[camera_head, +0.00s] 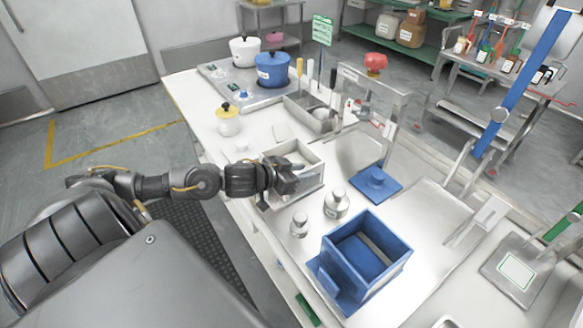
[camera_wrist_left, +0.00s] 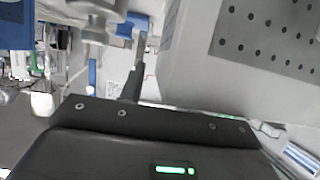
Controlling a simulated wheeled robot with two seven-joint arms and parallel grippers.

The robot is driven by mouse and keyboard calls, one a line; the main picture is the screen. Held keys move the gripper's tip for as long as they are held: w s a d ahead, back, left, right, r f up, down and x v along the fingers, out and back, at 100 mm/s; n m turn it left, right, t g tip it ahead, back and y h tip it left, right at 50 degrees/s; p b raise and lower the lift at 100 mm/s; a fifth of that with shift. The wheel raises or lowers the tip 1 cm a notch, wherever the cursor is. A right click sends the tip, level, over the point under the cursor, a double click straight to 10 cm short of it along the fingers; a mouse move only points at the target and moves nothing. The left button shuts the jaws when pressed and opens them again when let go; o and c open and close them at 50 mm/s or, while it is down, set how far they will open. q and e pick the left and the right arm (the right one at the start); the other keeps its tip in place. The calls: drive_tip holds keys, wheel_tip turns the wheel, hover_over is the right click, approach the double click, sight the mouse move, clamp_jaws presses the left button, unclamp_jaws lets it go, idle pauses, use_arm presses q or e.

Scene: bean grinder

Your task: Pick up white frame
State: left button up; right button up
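The white frame (camera_head: 308,155) is an open-topped, box-like rectangle on the white worktop, in the middle of the head view. My left gripper (camera_head: 286,183) is at its near left side, overlapping it in the picture. In the left wrist view a large pale body with rows of dark holes (camera_wrist_left: 262,38), apparently the frame, fills the upper right. One dark finger (camera_wrist_left: 133,75) shows beside its edge; the other finger is hidden. Whether the fingers touch or hold the frame cannot be told. My right gripper is not in view.
A grey divided tray (camera_head: 309,114) is behind the frame, and a small yellow-lidded white pot (camera_head: 228,123) is to the left.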

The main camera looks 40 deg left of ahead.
use_arm(q)
clamp_jaws()
drive_tip(key=shift+r, duration=0.1)
